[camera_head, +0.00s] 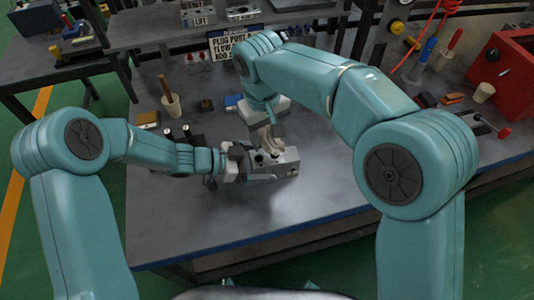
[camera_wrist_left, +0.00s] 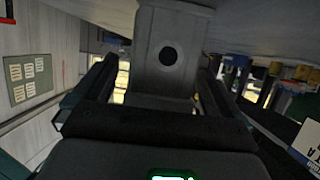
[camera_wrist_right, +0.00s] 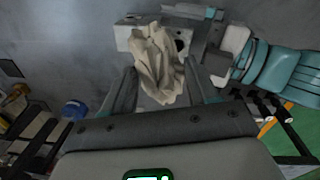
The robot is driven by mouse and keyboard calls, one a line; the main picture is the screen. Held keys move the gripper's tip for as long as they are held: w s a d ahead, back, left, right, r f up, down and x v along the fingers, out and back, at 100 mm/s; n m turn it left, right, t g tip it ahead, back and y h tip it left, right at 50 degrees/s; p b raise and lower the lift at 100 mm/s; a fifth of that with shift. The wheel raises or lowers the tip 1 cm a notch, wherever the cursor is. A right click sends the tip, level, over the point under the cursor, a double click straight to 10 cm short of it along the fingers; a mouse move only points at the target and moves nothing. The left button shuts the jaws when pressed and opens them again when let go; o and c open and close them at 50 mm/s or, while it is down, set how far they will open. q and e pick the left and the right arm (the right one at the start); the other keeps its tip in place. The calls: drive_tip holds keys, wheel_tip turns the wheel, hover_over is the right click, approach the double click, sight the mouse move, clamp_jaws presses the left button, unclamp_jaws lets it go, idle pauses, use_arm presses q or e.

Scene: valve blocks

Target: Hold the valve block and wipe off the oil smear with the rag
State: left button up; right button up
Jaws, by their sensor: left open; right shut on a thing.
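The grey valve block (camera_head: 288,158) sits on the workbench, with dark ports; a port shows on its face in the left wrist view (camera_wrist_left: 180,78). My left gripper (camera_head: 252,166) is open at the block's left end, one finger on each side. My right gripper (camera_head: 271,127) is shut on the beige rag (camera_head: 266,142), which hangs crumpled over the block's top. In the right wrist view the rag (camera_wrist_right: 157,62) covers much of the block (camera_wrist_right: 124,34). I cannot tell whether the rag touches it. No oil smear can be made out.
A wooden-handled tool in a cup (camera_head: 171,106) and small dark parts stand left of the block. A sign (camera_head: 233,45) stands behind. A red box (camera_head: 503,65) is at the right. The bench (camera_head: 200,225) is clear in front.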

use_arm(q)
drive_tip(key=v, duration=1.2)
drive_tip(key=shift+f, duration=0.1)
